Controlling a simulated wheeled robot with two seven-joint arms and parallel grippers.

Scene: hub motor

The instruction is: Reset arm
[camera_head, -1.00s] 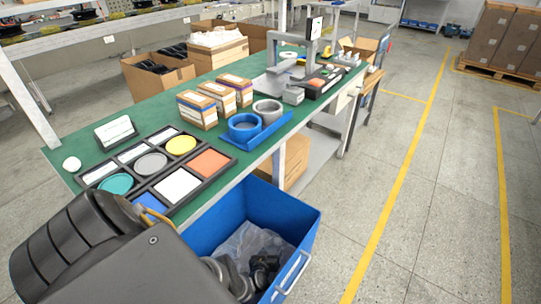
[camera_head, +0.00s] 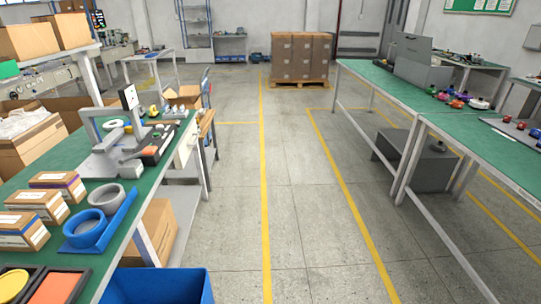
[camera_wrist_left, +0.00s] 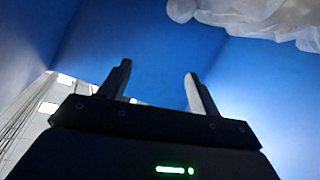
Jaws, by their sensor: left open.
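My left gripper (camera_wrist_left: 160,85) shows in the left wrist view with its two fingers apart and nothing between them. Blue walls of the bin (camera_wrist_left: 200,50) fill most of that view beyond the fingers, and a crumpled whitish plastic bag (camera_wrist_left: 255,12) shows at the top right. The blue bin (camera_head: 160,285) is at the bottom of the head view, with only its upper part in frame. Neither of my arms nor grippers shows in the head view now.
A green-topped workbench (camera_head: 70,160) on the left holds cartons (camera_head: 55,187), a blue fixture with rings (camera_head: 95,225) and a grey press (camera_head: 110,130). Another green bench (camera_head: 470,140) stands at the right. The floor aisle between them, with yellow lines (camera_head: 265,190), is clear.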

